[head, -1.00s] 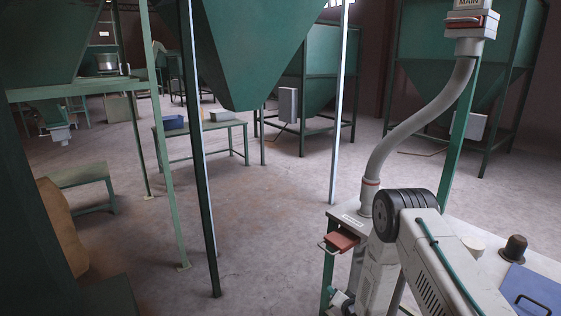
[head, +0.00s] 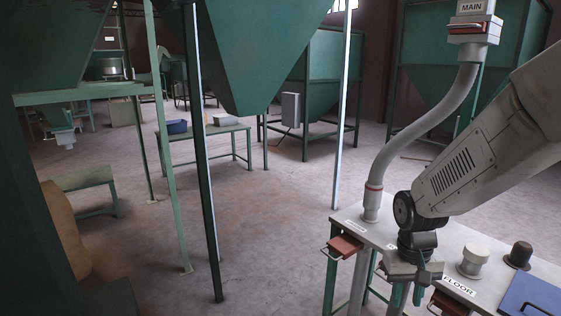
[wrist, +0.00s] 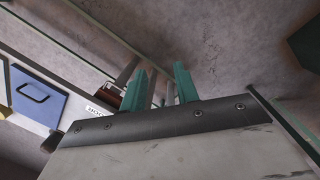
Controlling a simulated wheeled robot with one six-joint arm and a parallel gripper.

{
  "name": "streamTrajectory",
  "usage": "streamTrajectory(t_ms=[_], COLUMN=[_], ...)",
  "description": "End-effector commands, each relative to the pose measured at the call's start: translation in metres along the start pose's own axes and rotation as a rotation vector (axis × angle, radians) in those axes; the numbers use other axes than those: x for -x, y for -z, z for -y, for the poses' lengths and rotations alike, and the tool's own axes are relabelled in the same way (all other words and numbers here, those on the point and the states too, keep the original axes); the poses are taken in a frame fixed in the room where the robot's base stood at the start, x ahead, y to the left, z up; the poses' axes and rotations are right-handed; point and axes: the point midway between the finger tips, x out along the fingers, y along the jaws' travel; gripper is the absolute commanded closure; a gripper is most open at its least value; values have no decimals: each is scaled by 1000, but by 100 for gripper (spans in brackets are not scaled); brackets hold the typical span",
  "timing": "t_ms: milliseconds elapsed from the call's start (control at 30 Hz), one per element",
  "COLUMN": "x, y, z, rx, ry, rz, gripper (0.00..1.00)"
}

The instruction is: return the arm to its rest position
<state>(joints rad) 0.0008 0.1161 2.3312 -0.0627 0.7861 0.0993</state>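My gripper (head: 407,294) hangs at the front edge of the grey-topped bench (head: 350,214) in the head view, pointing down. Its two green fingers also show in the wrist view (wrist: 160,88), spread apart with a gap between them. I see nothing held in the gap. My white arm reaches in from the upper right over the bench, with a dark round joint above the gripper.
A red slide gate with a handle (head: 344,246) sticks out at the bench's front left. A grey pipe (head: 431,122) rises from the bench to the box labelled MAIN (head: 472,28). A blue panel (head: 534,301) lies at right. Open floor (head: 268,220) lies to the left.

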Motion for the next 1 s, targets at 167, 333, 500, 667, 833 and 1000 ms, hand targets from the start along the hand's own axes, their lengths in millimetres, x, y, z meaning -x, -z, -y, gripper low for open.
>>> streamTrajectory(t_ms=[167, 333, 500, 667, 833, 1000], x=[55, 91, 115, 132, 145, 147], y=[-75, -139, -184, -202, -208, -209], z=[-5, -7, -8, -10, -10, -10], rx=[38, 60, 58, 53, 50, 49], ry=[10, 25, 39, 45, 47, 47], rz=[59, 72, 1, -120, -194, -206], gripper=[69, 69, 69, 69, 69, 69])
